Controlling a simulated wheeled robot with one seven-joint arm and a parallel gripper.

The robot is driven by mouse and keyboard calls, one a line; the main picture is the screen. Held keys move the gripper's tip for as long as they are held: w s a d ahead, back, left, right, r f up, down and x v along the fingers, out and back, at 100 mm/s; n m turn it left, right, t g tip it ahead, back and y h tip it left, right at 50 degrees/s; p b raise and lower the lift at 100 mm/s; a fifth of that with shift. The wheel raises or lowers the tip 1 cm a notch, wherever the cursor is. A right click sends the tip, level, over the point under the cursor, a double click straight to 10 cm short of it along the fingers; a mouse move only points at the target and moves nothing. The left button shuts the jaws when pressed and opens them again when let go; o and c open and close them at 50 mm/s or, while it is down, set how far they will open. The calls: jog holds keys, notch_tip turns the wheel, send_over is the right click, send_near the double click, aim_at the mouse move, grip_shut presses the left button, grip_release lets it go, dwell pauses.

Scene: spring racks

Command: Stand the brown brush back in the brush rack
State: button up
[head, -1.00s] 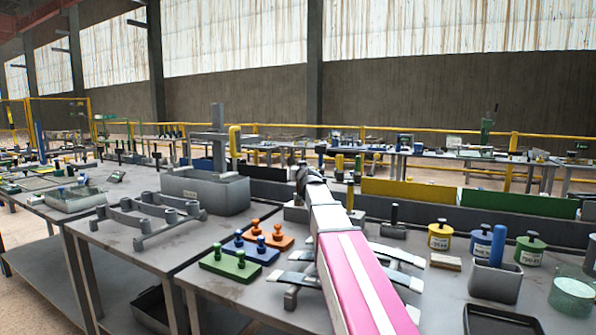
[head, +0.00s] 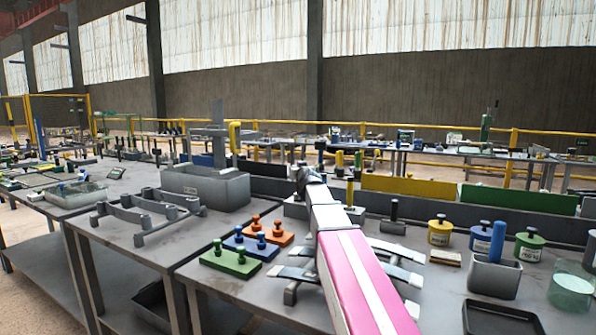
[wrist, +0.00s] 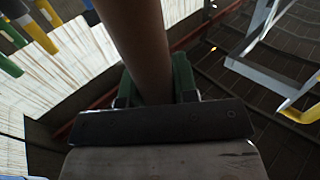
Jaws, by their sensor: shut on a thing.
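A brown cylindrical part of the brush (wrist: 143,45) rises between the green fingers of my gripper (wrist: 155,88) in the wrist view. The gripper is shut on it. The brush's other end is out of frame. In the head view my white and pink arm reaches away over the bench, and its own links hide the fingers and the brush. Another low rack with curved pale arms (head: 293,273) is partly hidden under my arm. I cannot tell which is the brush rack.
A grey bin (head: 205,190) stands behind the ring rack. Blue, orange and green peg blocks (head: 230,262) lie left of my arm. On the right are a grey cup (head: 493,278) with a blue rod, labelled canisters (head: 440,234), a glass jar (head: 571,291) and a black tray (head: 500,318).

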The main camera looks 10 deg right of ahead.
jog(key=shift+f, duration=1.25)
jog(key=o, duration=1.5)
jog(key=shift+f, duration=0.1)
jog(key=shift+r, duration=3.65)
